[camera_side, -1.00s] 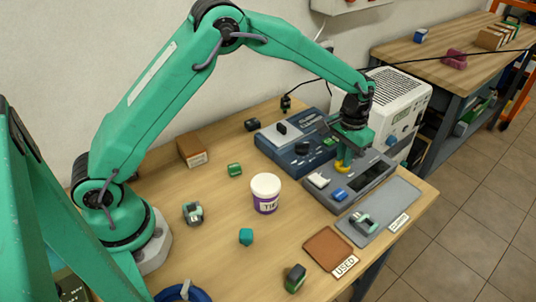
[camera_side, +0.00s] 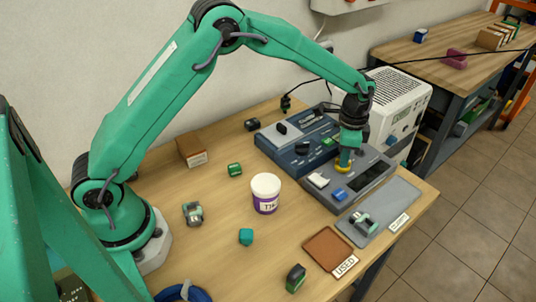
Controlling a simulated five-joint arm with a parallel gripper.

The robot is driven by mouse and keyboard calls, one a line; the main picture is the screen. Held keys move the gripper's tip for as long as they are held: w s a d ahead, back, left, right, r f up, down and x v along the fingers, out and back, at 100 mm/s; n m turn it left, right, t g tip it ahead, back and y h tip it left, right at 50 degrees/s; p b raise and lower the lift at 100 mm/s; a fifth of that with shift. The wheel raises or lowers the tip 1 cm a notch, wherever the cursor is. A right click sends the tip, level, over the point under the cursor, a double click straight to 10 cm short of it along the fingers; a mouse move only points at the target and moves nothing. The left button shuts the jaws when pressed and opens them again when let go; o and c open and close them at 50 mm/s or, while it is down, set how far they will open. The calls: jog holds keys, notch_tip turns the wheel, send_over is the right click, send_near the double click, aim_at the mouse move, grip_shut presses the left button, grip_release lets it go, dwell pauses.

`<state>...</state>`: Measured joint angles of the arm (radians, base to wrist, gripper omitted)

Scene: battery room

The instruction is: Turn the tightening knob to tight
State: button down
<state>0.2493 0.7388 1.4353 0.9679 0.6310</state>
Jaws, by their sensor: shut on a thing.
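The tightening knob (camera_side: 343,168) is yellow and stands on the grey device (camera_side: 318,194), near its back left part. My gripper (camera_side: 345,160) points straight down over the knob and is shut on it. The fingers hide the upper part of the knob, so I cannot read its pointer or any marks around it. The grey device also carries a white block-like part (camera_side: 318,180), a blue one (camera_side: 339,194) and a dark panel.
A dark blue device (camera_side: 285,148) with knobs stands behind left. A white tub with a purple label (camera_side: 265,193) is left of the grey device. A grey mat (camera_side: 395,203) and a brown mat (camera_side: 326,243) lie in front. Small blocks are scattered on the wooden table.

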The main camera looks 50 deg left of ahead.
jog(key=m, duration=0.6)
jog(key=shift+m, duration=0.4)
jog(key=c, duration=1.5)
grip_release()
jog(key=shift+o, duration=0.2)
jog(key=shift+r, duration=0.1)
jog(key=shift+r, duration=3.85)
